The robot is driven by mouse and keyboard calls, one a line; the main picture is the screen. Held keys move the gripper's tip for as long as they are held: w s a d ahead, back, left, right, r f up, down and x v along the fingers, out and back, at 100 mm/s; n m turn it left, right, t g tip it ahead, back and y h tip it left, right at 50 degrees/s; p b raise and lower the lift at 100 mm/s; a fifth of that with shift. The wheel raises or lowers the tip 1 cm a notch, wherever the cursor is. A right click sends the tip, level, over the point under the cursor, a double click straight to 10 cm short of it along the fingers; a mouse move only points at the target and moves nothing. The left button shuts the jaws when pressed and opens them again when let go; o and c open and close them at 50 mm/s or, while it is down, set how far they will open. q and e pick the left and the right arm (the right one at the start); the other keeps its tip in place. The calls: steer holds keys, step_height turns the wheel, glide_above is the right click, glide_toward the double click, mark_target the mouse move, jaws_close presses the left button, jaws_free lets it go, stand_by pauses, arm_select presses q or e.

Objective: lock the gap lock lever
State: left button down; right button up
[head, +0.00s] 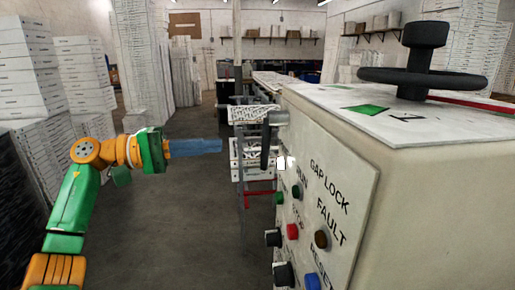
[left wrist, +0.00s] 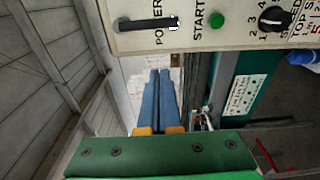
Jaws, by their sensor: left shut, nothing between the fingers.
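The gap lock lever (head: 266,146) is a dark handle hanging roughly straight down from a grey hub (head: 277,118) at the upper left corner of the machine's control panel (head: 338,165). The "GAP LOCK" lettering is on the panel to its right. In the left wrist view a black bar (left wrist: 147,24), apparently the lever, lies across the panel near the word "POWER". My left gripper (head: 220,146) has blue fingers, shut and empty, pointing right toward the lever with a gap between. Its fingers also show in the left wrist view (left wrist: 158,72). My right gripper is not in view.
The panel carries a white lamp (head: 283,163), a red button (head: 292,231), a blue button (head: 312,281) and black knobs (head: 272,238). A black handwheel (head: 424,75) stands on the machine top. White box stacks (head: 25,75) stand at left. Floor between is clear.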

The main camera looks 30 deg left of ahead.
arm_select(q)
steer(key=w+d+p, duration=0.1)
steer(key=d+p, duration=0.1)
steer(key=w+d+p, duration=0.1)
steer(key=d+p, duration=0.1)
steer(key=d, duration=0.1)
steer(key=w+d+p, duration=0.2)
steer(key=d, duration=0.1)
steer(key=shift+w+d+f, duration=0.1)
steer(key=shift+f, duration=0.05)
steer(key=shift+s+d, duration=0.1)
steer(key=shift+s, duration=0.45)
steer(key=shift+w, duration=0.1)
steer(key=shift+n, duration=0.3)
steer(key=shift+s+d, duration=0.2)
steer(key=shift+s, duration=0.05)
steer(key=shift+n, duration=0.3)
